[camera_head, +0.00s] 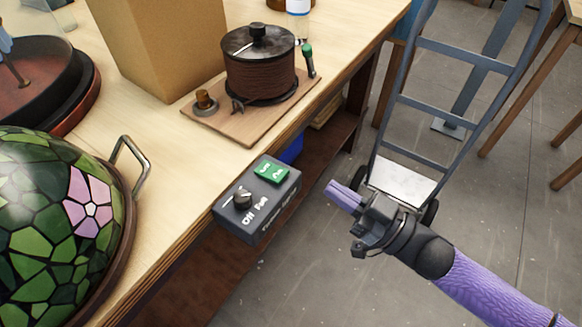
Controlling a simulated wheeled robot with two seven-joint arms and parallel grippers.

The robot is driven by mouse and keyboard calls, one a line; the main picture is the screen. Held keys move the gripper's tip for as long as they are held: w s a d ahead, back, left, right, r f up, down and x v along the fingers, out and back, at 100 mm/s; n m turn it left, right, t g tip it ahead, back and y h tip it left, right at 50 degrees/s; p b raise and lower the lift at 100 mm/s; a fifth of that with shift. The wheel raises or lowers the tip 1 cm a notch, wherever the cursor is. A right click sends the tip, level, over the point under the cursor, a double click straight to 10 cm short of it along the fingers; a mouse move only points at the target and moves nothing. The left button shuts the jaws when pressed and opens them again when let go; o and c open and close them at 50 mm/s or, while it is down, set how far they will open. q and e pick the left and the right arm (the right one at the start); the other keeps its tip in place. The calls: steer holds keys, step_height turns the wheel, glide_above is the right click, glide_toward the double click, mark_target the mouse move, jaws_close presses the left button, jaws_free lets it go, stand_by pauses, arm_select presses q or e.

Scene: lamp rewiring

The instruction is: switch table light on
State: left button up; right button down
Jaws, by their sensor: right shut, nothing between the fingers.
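A dark switch box (257,199) sits at the front edge of the wooden table. Its top has a round knob (242,198), white lettering that seems to read "Off" and "On", and a green patch (271,173). A stained-glass lamp shade (55,225) in green with a pink flower stands at the left; I cannot tell whether it is lit. My right gripper (333,190) is shut and empty, out past the table edge, to the right of the switch box and apart from it. My left gripper is not in view.
A brown wire spool (259,75) stands on a wooden board (222,125) behind the switch box. A cardboard box (160,45) stands further back. A metal handle (133,160) rises beside the shade. A grey hand truck (440,100) stands on the floor at the right.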

steer(key=r+b, duration=0.2)
glide_above(292, 185)
steer(key=shift+w+a, duration=0.2)
steer(key=shift+a, duration=0.1)
step_height(292, 185, down, 3)
steer(key=shift+b, duration=0.8)
steer(key=shift+d+f, duration=0.1)
steer(key=shift+f, duration=0.4)
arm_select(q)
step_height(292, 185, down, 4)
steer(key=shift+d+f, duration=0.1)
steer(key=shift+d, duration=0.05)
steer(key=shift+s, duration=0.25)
